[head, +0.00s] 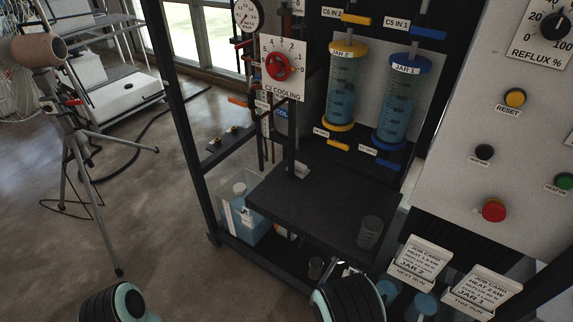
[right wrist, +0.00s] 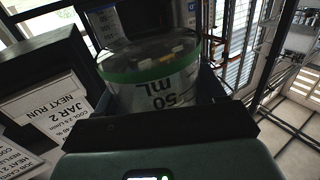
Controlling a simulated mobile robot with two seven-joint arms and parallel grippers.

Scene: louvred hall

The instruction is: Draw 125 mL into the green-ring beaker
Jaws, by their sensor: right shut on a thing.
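A clear beaker with a green ring (right wrist: 150,75) fills the middle of the right wrist view, its "50 mL" print upside down. My right gripper (right wrist: 160,120) is shut on it. In the head view a clear beaker (head: 370,232) shows at the front right of the dark shelf; its ring colour cannot be made out. Jar 2 (head: 342,88) has yellow caps and Jar 1 (head: 402,105) blue caps; both hold blue liquid. A yellow handle (head: 339,147) and a blue handle (head: 388,164) sit below them. My left gripper is out of view.
The dark shelf (head: 310,200) is mostly bare. A small vessel (head: 315,268) and a blue-filled container (head: 250,225) stand lower down. Job cards (head: 420,262) stand at the right, below a control panel (head: 500,130). A tripod (head: 75,130) stands at the left on open floor.

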